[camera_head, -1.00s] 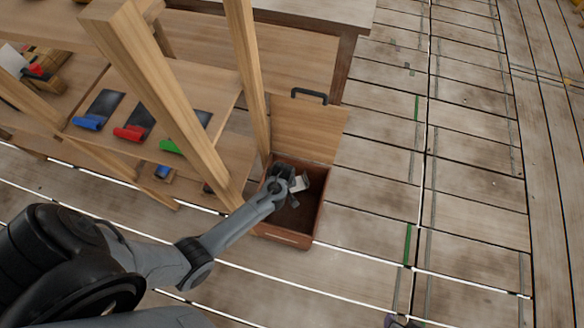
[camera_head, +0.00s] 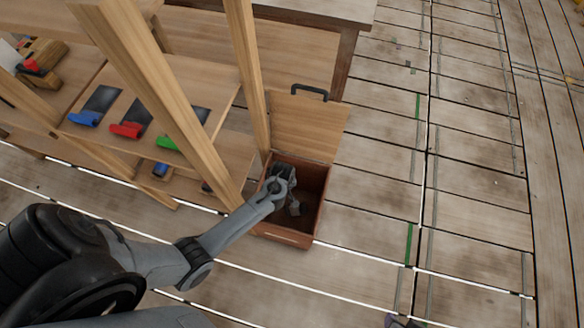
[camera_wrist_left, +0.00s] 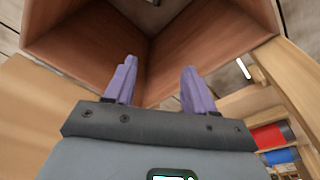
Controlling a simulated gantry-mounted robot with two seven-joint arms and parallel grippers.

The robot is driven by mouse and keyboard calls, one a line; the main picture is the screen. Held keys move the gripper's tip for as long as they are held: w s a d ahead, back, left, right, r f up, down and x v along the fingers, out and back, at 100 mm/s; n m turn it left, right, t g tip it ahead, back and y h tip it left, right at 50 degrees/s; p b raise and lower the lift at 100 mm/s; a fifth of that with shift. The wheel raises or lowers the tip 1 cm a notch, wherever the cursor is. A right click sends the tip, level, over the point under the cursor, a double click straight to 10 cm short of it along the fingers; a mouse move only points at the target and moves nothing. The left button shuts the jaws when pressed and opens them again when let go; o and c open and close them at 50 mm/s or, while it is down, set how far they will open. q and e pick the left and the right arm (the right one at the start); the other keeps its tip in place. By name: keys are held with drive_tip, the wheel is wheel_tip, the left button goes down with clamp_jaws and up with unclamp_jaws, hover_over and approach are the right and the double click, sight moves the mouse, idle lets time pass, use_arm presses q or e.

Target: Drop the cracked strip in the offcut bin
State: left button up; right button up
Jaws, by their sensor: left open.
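The offcut bin (camera_head: 304,238) is a reddish-brown wooden box with its lid (camera_head: 308,130) raised. It also fills the upper part of the left wrist view (camera_wrist_left: 210,40). My left gripper (camera_head: 292,206) reaches over and into the bin's opening. In the left wrist view its two purple fingers (camera_wrist_left: 158,80) are apart, with nothing between them. I cannot make out the cracked strip for certain; a small pale patch shows at the top edge of that view. Part of the bin's inside is hidden by my gripper. A bit of my right gripper (camera_head: 400,321) shows at the bottom edge of the head view.
A wooden shelf rack (camera_head: 150,90) stands close on the left, its upright post (camera_head: 247,70) beside the bin. It holds blue, red (camera_head: 128,129) and green-handled tools. A table (camera_head: 300,12) stands behind. The plank floor to the right is clear.

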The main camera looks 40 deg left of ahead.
use_arm(q)
wheel_tip(320, 180, up, 11)
drive_tip(key=d+p, duration=0.1)
drive_tip(key=p, duration=0.4)
drive_tip(key=shift+s+d, duration=0.2)
drive_tip(key=shift+s, duration=0.2)
use_arm(e)
wheel_tip(320, 180, up, 6)
drive_tip(key=shift+f, duration=0.2)
use_arm(q)
drive_tip(key=shift+s+f, duration=0.1)
drive_tip(key=shift+f, duration=0.05)
drive_tip(key=s+m+g+p, duration=0.1)
drive_tip(key=s+m, duration=0.1)
drive_tip(key=s, duration=1)
wheel_tip(320, 180, up, 9)
drive_tip(key=s+d+m+t+h, duration=0.1)
drive_tip(key=s+d+m+t, duration=0.1)
drive_tip(key=d+m, duration=0.15)
wheel_tip(320, 180, up, 49)
drive_tip(key=d+m+t+p, duration=0.1)
drive_tip(key=m+p, duration=0.7)
drive_tip(key=p, duration=3)
drive_tip(key=shift+w+d+t+h, duration=0.3)
drive_tip(key=shift+h, duration=0.1)
use_arm(e)
wheel_tip(320, 180, up, 39)
drive_tip(key=shift+c, duration=0.3)
